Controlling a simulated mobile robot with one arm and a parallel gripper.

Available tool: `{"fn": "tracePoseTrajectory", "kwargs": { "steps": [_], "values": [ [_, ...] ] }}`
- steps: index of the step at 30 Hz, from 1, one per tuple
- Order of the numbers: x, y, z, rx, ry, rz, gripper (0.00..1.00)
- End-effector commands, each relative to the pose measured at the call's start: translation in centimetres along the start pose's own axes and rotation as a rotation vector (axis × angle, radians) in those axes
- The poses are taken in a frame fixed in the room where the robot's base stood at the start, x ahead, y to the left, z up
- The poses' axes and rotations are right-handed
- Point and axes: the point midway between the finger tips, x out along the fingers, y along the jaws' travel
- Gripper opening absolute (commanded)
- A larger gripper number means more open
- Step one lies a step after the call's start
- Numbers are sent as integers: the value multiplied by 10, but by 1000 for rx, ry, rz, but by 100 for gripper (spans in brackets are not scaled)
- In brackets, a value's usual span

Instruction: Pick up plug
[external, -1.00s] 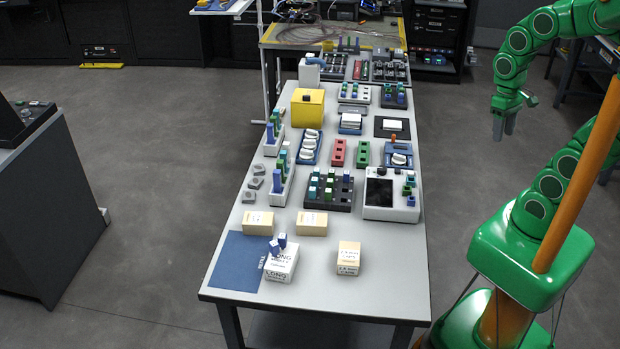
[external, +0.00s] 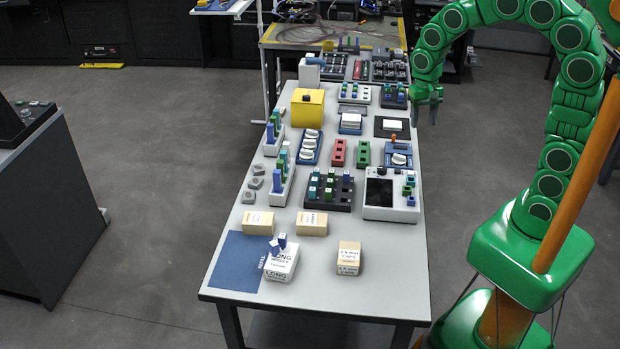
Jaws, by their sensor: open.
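My gripper (external: 426,112) hangs at the end of my green arm, fingers pointing down, just off the right edge of the long table near its far half. It is open and holds nothing. I cannot tell for certain which piece is the plug. Small blue, green and teal pieces stand in a dark block (external: 343,206) in the middle of the table. Others stand in white racks on the left (external: 283,188) and in a rack (external: 395,104) at the far right. Two blue-and-white pieces (external: 278,243) stick up from the white box labelled LONG at the front.
A white device with a dark screen (external: 380,192) stands at the table's right edge. A yellow box (external: 307,107) stands at the left. Tan boxes (external: 312,223) and a blue mat (external: 234,262) lie near the front. The table's front right corner (external: 400,288) is bare.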

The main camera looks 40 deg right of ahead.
Motion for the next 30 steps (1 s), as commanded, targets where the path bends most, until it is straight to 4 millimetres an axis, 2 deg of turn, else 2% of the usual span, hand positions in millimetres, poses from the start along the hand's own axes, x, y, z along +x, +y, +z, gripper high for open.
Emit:
{"fn": "tracePoseTrajectory", "kwargs": {
  "steps": [6, 15, 24, 30],
  "values": [
    [20, -52, -23, 77, 13, -6, 53],
    [54, -125, -44, 187, 30, -23, 53],
    [95, -196, -52, 287, 40, -42, 53],
    [113, -224, -52, 330, 43, -54, 53]
  ]
}}
